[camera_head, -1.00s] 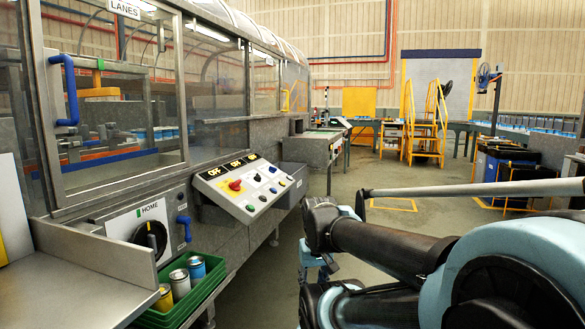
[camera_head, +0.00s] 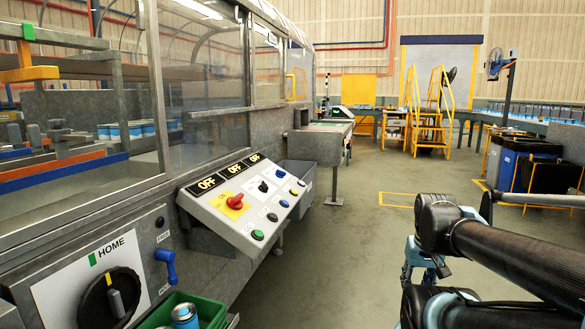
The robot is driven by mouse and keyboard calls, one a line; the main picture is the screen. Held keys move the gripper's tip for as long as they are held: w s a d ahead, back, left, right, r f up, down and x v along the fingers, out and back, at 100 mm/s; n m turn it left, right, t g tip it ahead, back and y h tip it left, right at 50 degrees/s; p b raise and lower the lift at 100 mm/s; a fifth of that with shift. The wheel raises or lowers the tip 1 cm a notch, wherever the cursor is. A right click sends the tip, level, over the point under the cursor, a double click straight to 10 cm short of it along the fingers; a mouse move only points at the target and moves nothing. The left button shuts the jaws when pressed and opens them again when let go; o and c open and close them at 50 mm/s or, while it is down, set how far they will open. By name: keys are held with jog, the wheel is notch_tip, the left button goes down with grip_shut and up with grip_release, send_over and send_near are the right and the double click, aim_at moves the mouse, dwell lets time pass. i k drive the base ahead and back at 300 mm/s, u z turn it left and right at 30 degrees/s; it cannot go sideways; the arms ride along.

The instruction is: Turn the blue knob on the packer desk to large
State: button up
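The sloped control desk (camera_head: 222,212) stands left of centre below the glass enclosure. It carries a red knob (camera_head: 236,201) on a yellow plate, a dark knob (camera_head: 263,186), a small bluish knob (camera_head: 281,173) at the far end and several coloured buttons. The bluish knob is too small for me to read its setting or label. My arm is at the lower right, apart from the desk across open floor. A pale blue end part, seemingly my gripper (camera_head: 418,262), hangs below the dark joint. Its fingers are not clear.
A black dial marked HOME (camera_head: 108,298) and a blue lever (camera_head: 167,264) are on the near panel. A green bin (camera_head: 205,308) with cans juts out at the bottom. A grey bin (camera_head: 296,178) stands beyond the desk. The aisle floor (camera_head: 345,240) is clear.

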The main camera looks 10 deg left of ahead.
aim_at(279, 173)
jog(key=u, duration=0.4)
jog(key=i, duration=0.9)
jog(key=u, duration=0.65)
